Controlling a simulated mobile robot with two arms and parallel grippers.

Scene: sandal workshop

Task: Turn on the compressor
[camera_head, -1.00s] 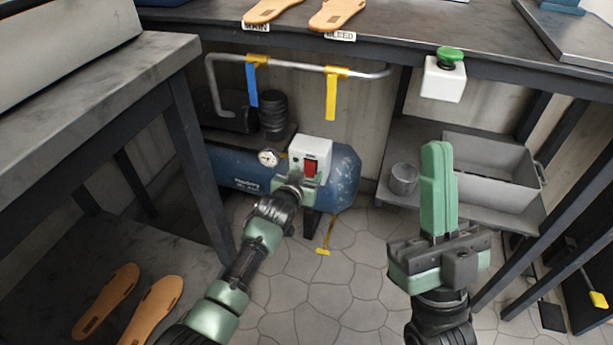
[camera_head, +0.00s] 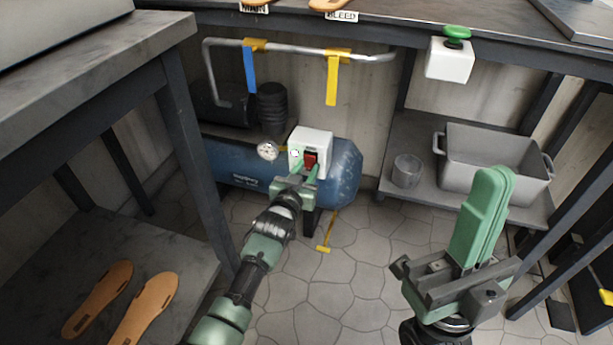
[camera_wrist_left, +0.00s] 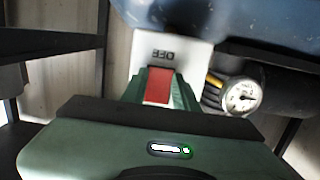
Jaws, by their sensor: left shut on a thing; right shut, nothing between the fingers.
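The compressor (camera_head: 338,178) is a blue tank under the bench, with a white switch box (camera_head: 318,138) that carries a red switch (camera_head: 311,157). My left gripper (camera_head: 305,169) is at the front of the box, its green fingers shut on the red switch. In the left wrist view the red switch (camera_wrist_left: 158,86) lies between the fingers, and an upside-down OFF label (camera_wrist_left: 162,55) shows on the box. The switch's lower part is hidden by the gripper. My right gripper (camera_head: 495,178) is shut and empty, raised at the right.
A gauge (camera_head: 268,151) sits left of the box. Above run a pipe (camera_head: 300,58) and hanging blue (camera_head: 250,72) and yellow (camera_head: 331,82) levers. A white box with a green button (camera_head: 450,62) hangs under the bench. A grey bin (camera_head: 495,165) stands on the right shelf.

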